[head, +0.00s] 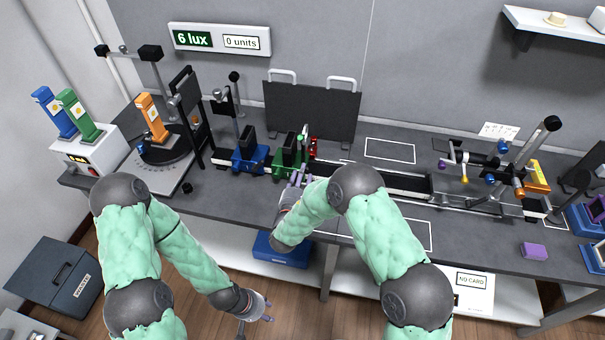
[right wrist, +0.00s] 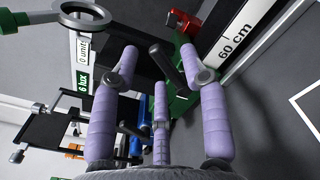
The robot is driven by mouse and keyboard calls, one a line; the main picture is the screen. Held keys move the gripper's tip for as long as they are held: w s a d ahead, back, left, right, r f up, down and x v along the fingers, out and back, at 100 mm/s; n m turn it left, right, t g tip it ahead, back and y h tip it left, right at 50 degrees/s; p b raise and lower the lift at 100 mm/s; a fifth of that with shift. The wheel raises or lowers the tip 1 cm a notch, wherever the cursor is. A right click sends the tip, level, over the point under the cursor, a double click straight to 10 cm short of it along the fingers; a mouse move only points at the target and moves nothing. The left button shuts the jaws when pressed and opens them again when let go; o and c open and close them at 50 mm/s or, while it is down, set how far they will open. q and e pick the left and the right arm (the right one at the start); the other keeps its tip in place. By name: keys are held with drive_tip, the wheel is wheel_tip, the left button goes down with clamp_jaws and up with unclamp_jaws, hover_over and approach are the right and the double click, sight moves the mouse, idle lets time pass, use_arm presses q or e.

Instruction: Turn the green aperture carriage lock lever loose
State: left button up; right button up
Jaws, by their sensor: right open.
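The green carriage (head: 286,160) sits on the long rail, between a blue carriage (head: 249,160) and a red part (head: 313,147). It also shows in the right wrist view (right wrist: 183,104), behind my fingers. My right gripper (head: 299,178) is open in front of the green carriage. In the right wrist view its purple fingers (right wrist: 158,62) are spread around a dark rod (right wrist: 170,64) beside the green carriage. This looks like the lock lever; I cannot tell whether any finger touches it. My left gripper (head: 258,312) hangs low in front of the bench; its fingers are too small to judge.
A grey ring (right wrist: 84,15) on a green stem is close to the right gripper. A "60 cm" scale (right wrist: 245,35) runs along the rail. The rotary stand (head: 166,157) is at left, and a black panel (head: 310,110) stands behind. Bare bench lies right of the gripper.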

drive_tip(key=shift+x, duration=0.8)
clamp_jaws()
